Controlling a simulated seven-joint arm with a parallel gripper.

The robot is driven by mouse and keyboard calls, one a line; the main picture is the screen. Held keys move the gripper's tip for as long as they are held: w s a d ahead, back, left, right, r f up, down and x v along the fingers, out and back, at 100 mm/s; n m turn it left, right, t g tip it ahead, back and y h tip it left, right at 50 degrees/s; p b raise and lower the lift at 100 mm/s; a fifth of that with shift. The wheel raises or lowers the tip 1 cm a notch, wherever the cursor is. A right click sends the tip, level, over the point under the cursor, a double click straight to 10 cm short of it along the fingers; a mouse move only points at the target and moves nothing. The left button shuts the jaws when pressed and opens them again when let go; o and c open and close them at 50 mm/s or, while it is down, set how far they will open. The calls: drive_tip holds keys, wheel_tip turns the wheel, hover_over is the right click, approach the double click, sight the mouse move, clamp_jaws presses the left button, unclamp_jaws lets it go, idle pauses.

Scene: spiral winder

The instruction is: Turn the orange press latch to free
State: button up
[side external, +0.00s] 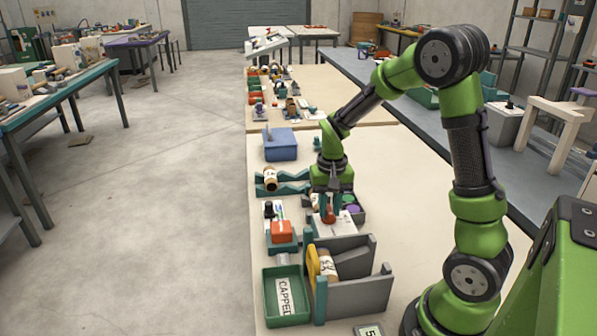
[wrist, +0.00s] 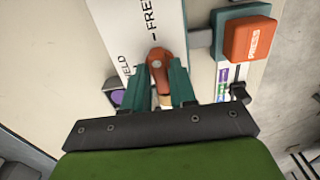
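The orange press latch (wrist: 158,66) stands on a white plate (wrist: 125,30) marked FREE and HELD. In the wrist view, FREE is just above the latch and HELD is to its left. My gripper (wrist: 162,82) is down at the latch, with one teal finger close against each side, and looks shut on it. The latch's lower part is partly hidden between the fingers. In the side view, the latch (side external: 328,215) shows as a small red-orange piece below my gripper (side external: 330,205).
An orange block marked PRESS (wrist: 250,40) sits in a teal holder right of the plate. A purple round piece (wrist: 117,97) is left of the fingers. A grey holder (side external: 352,294) and a green CAPPED tray (side external: 270,312) stand nearer the side camera; a blue box (side external: 280,147) is farther off.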

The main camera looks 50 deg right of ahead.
sight(328, 208)
drive_tip(key=shift+o, duration=1.3)
drive_tip(key=shift+r, duration=0.1)
wheel_tip(328, 208, up, 17)
drive_tip(key=shift+d, duration=0.1)
drive_tip(key=s+a+n+t+y, duration=0.1)
drive_tip(key=s+a+n+t, duration=0.1)
drive_tip(key=s+a, duration=0.3)
drive_tip(key=s+a+n+t+y, duration=0.1)
drive_tip(key=s+a+n+t, duration=0.2)
drive_tip(key=a, duration=0.7)
drive_tip(key=shift+s+a+f+t, duration=0.3)
drive_tip(key=shift+s+f+t, duration=0.15)
drive_tip(key=shift+s+t, duration=0.6)
